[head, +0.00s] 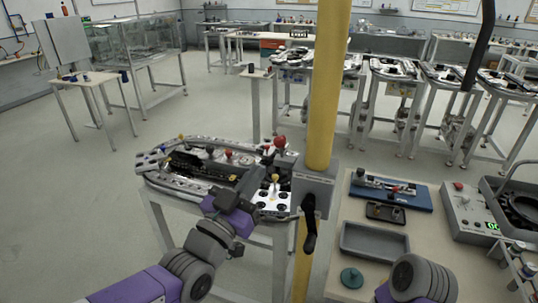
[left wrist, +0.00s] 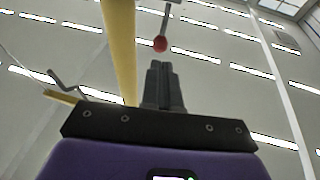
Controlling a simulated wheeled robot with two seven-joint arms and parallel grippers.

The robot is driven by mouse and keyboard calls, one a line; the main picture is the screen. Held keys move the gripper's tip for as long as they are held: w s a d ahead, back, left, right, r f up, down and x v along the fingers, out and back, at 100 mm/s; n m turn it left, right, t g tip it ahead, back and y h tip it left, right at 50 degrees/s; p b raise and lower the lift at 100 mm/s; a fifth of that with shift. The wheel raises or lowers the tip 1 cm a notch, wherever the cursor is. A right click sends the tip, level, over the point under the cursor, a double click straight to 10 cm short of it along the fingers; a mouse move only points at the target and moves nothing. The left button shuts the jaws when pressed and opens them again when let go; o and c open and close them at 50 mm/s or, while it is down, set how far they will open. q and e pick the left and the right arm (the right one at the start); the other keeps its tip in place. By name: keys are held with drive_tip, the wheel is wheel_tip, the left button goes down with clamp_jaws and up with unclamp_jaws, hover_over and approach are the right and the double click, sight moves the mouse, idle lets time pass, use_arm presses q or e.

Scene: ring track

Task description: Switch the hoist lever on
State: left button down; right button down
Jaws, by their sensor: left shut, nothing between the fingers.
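A red ball-ended lever (head: 280,141) stands by the back right corner of the ring track unit, left of the yellow post. A red ball on a thin rod (left wrist: 160,44) also shows in the left wrist view, just beyond my fingertips, with a small gap in the picture. A grey box (head: 315,185) on the post carries a black handle (head: 309,222) that hangs down. I cannot tell for certain which one is the hoist lever. My left gripper (head: 256,176) is over the right part of the track unit. Its fingers (left wrist: 163,85) are shut and empty. My right gripper is out of view.
The yellow post (head: 326,80) rises close to the right of my left gripper. The ring track unit (head: 160,182) lies below it. A side bench holds a grey tray (head: 375,243), a blue fixture (head: 400,194) and a control box (head: 470,212). Open floor lies left.

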sight(277, 145)
use_arm(q)
drive_tip(key=x, duration=0.6)
drive_tip(key=shift+d, duration=0.1)
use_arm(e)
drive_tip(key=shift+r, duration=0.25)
use_arm(q)
drive_tip(key=shift+r, duration=0.1)
